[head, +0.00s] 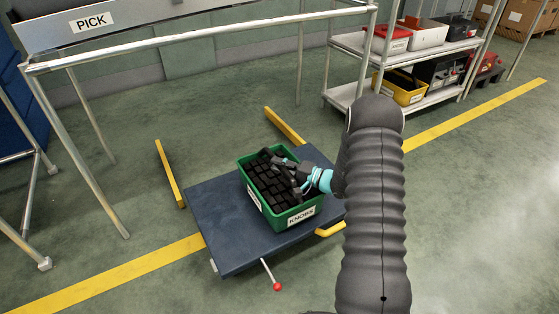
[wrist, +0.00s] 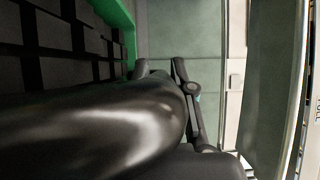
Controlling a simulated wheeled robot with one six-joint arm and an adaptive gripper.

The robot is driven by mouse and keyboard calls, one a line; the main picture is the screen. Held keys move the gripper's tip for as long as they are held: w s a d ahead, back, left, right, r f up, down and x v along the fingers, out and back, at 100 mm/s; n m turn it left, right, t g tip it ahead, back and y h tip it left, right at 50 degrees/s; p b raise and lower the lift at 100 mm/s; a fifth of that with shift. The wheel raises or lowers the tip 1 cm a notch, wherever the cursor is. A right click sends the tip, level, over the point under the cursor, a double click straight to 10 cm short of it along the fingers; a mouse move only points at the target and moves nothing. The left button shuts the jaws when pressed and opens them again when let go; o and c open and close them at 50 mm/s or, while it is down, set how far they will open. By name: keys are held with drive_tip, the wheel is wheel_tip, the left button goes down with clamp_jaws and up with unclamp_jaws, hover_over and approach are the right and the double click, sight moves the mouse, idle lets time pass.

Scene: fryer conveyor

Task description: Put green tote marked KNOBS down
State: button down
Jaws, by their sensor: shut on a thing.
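The green tote marked KNOBS (head: 301,216) is filled with black knobs (head: 270,188) and sits over a dark blue platform (head: 228,235); I cannot tell whether its underside fully touches it. My gripper (head: 285,170) comes from the right and is shut on the tote's far right side, partly hidden by its own fingers. In the wrist view the tote's green rim (wrist: 115,14) and dark contents fill the upper left, and a dark finger (wrist: 187,85) shows near the middle.
A red-tipped lever (head: 277,286) sticks out at the platform's front. A shelf rack (head: 345,95) with several totes stands upper right.

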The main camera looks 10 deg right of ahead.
drive_tip(key=shift+f, duration=0.85)
drive_tip(key=c, duration=1)
unclamp_jaws()
drive_tip(key=shift+f, duration=0.15)
drive_tip(key=shift+s+d, duration=0.1)
drive_tip(key=shift+d, duration=0.05)
drive_tip(key=v, duration=1.1)
drive_tip(key=shift+s+d+p, duration=0.25)
drive_tip(key=shift+d+p, duration=0.05)
